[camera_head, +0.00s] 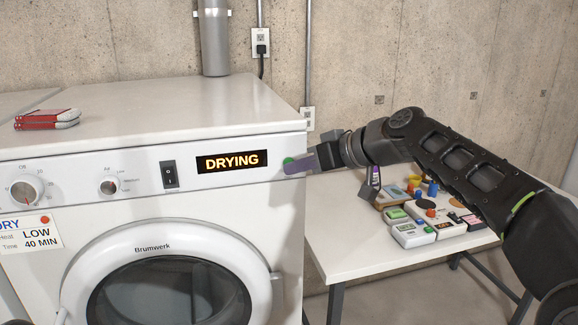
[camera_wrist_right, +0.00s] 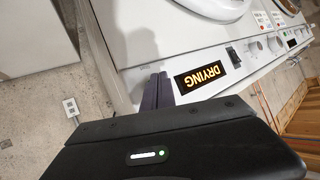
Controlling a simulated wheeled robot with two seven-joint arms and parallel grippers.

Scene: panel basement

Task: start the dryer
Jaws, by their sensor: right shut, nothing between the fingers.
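The white dryer (camera_head: 120,220) fills the left of the head view, its round door closed. Its display (camera_head: 228,161) is lit and reads DRYING; the display also shows in the right wrist view (camera_wrist_right: 208,77). A green button (camera_head: 289,163) is at the right end of the panel. My right gripper (camera_head: 290,170) is shut and empty, its fingertips at the green button; I cannot tell whether they touch it. In the right wrist view its purple fingers (camera_wrist_right: 157,92) lie together beside the panel. The left gripper is not in view.
A black rocker switch (camera_head: 170,175) and two knobs, a larger one (camera_head: 25,190) and a smaller one (camera_head: 109,186), sit on the panel. A red and white object (camera_head: 47,120) lies on top. A white table (camera_head: 345,250) with several small devices stands right.

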